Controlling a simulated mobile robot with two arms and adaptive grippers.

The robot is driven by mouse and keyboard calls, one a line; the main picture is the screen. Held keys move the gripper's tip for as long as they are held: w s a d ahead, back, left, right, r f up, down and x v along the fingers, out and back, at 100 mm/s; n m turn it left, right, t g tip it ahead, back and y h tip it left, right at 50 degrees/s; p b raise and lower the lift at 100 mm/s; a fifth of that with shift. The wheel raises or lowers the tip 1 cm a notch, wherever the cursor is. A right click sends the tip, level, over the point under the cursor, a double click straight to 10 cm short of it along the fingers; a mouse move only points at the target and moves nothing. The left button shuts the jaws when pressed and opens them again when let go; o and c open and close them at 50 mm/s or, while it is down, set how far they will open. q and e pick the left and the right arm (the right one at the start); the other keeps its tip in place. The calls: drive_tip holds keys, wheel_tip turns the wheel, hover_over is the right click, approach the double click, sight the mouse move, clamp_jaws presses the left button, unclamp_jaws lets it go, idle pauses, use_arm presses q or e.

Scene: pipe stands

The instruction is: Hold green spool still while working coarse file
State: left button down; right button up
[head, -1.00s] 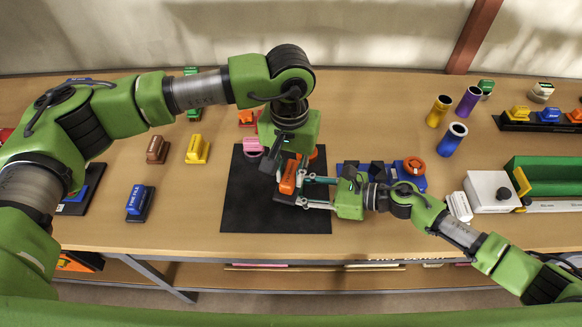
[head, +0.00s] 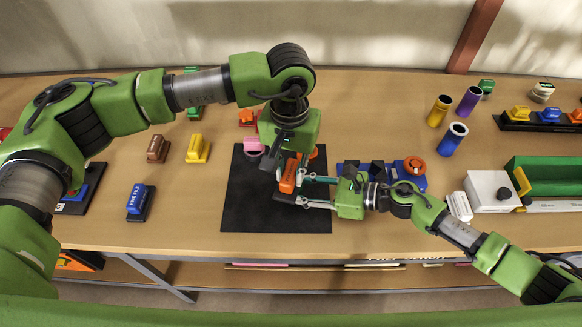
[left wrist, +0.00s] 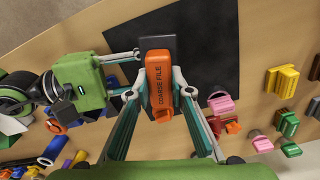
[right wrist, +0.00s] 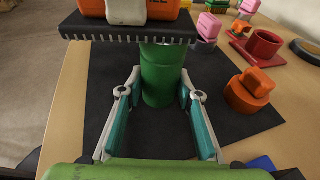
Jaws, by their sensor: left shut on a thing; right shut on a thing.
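The coarse file (head: 288,176) has an orange handle, lettered COARSE FILE in the left wrist view (left wrist: 160,88). My left gripper (head: 287,168) is shut on this handle from above. In the right wrist view the file's black toothed plate (right wrist: 128,30) lies across the top of the green spool (right wrist: 162,75). The spool is an upright green cylinder on the black mat (head: 245,205). My right gripper (right wrist: 161,92) is shut on the spool, one finger on each side. In the head view the file and grippers hide the spool.
An orange knobbed piece (right wrist: 249,92) stands close beside the spool on the mat. A pink piece (head: 253,147) is at the mat's back left. A blue holder with an orange ring (head: 414,166) is right of the mat. The mat's front left is clear.

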use_arm(q)
drive_tip(key=shift+w+d, duration=0.2)
drive_tip(key=shift+w, duration=0.6)
drive_tip(key=shift+r, duration=3.05)
use_arm(e)
drive_tip(key=o, duration=1.3)
drive_tip(key=v, duration=1.2)
